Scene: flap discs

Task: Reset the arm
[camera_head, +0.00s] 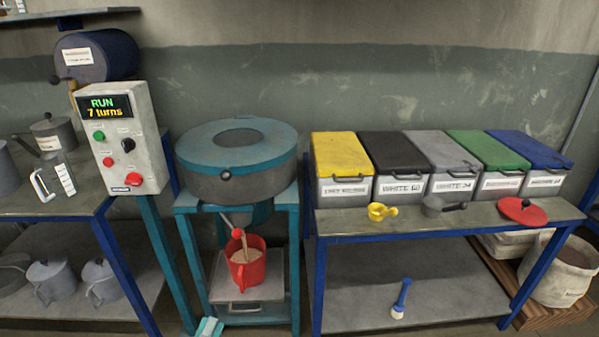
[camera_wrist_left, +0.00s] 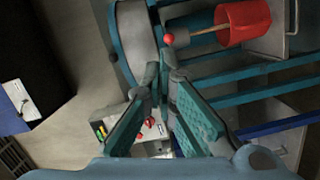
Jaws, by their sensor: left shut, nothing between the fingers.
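My left gripper (camera_head: 208,327) shows at the bottom edge of the head view as teal finger pads, below and left of the red jug. In the left wrist view its fingers (camera_wrist_left: 161,72) meet at the tips, with nothing between them. The red jug (camera_head: 248,270) stands under the teal round machine (camera_head: 215,180), and a thin tan stream falls into it. A red ball knob (camera_head: 237,233) on a lever is just above the jug. It also shows beyond the fingertips in the wrist view (camera_wrist_left: 169,38), apart from them. My right gripper is not in view.
A control box (camera_head: 122,140) reads "RUN 7 turns" on the left bench. Lidded bins (camera_head: 343,160) line the right bench, with a yellow scoop (camera_head: 381,212), a grey scoop (camera_head: 440,206) and a red lid (camera_head: 522,211) in front. A blue-handled brush (camera_head: 401,298) stands on the lower shelf.

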